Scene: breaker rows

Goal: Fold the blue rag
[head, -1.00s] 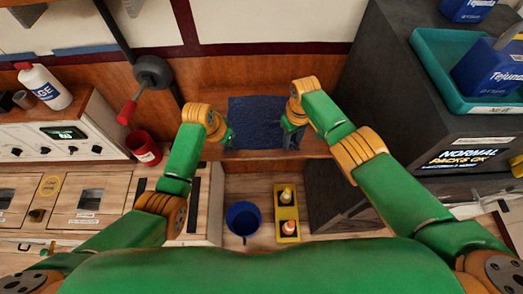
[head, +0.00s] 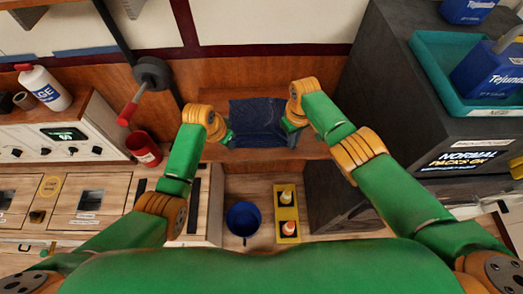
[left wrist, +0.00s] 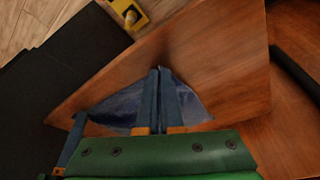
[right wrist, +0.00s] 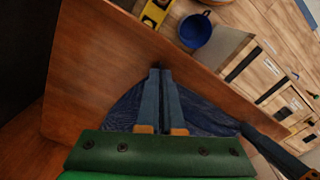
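The blue rag (head: 257,120) lies on a brown wooden surface in the middle of the head view, wrinkled toward its near side. My left gripper (head: 228,136) is at its left near corner and my right gripper (head: 288,128) at its right near corner. In the left wrist view the fingers (left wrist: 160,72) are close together with rag cloth (left wrist: 120,106) around and between them. In the right wrist view the fingers (right wrist: 160,73) are likewise closed with rag (right wrist: 200,112) at both sides. The fingertips' exact hold is partly hidden.
A dark cabinet with a teal tray (head: 435,75) stands at the right. A control panel with a white bottle (head: 45,88) and a red cup (head: 143,148) is at the left. A blue bucket (head: 243,219) and a yellow holder (head: 286,212) are below.

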